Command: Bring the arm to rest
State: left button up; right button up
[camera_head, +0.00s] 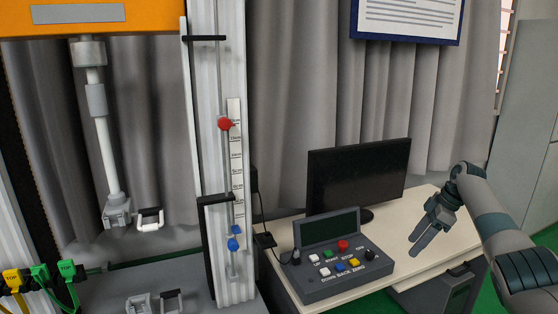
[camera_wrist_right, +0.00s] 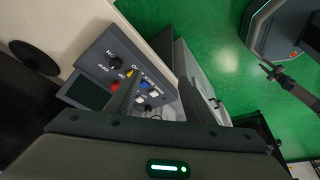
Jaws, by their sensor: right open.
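My right gripper (camera_head: 413,246) is open and empty in the head view. It hangs above the right part of the cream desk (camera_head: 440,208), right of the control box (camera_head: 335,275) and apart from it. In the right wrist view the control box (camera_wrist_right: 110,62) with its knob and coloured buttons lies beyond the gripper. A small dark gripper (camera_wrist_right: 272,72) on an arm at the right of that view looks like my left one; its jaws are too small to read. No left gripper shows in the head view.
A black monitor (camera_head: 350,178) stands on the desk behind the control box. Green floor (camera_wrist_right: 215,40) lies open beside the desk.

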jog(key=s+a+f+m+h, duration=0.1)
jog(key=s+f+m, duration=0.15)
jog(key=f, duration=1.05)
jog(key=s+a+f+m+h, duration=0.1)
jog(key=s+f, duration=0.2)
jog(key=f, duration=1)
jog(key=s+a+f+m+h, duration=0.1)
jog(key=s+f, duration=0.4)
jog(key=f, duration=0.4)
jog(key=s+a+f+m, duration=0.1)
jog(key=s+f, duration=0.5)
jog(key=f, duration=0.3)
jog(key=s+a+f+m+h, duration=0.1)
jog(key=s+a+f, duration=0.1)
jog(key=s+f, duration=0.45)
jog(key=s+a+f+m, duration=0.1)
jog(key=s+a+f, duration=0.1)
jog(key=s+f, duration=0.7)
jog(key=s+a+f+m, duration=0.1)
jog(key=s+a+f, duration=0.2)
jog(key=s+f, duration=0.6)
jog(key=s+a+f+m, duration=0.1)
jog(key=s+a, duration=0.2)
jog(key=s, duration=1)
jog(key=s+a+f+m+t, duration=0.1)
jog(key=s+a, duration=0.3)
jog(key=s, duration=0.9)
jog(key=shift+s, duration=0.35)
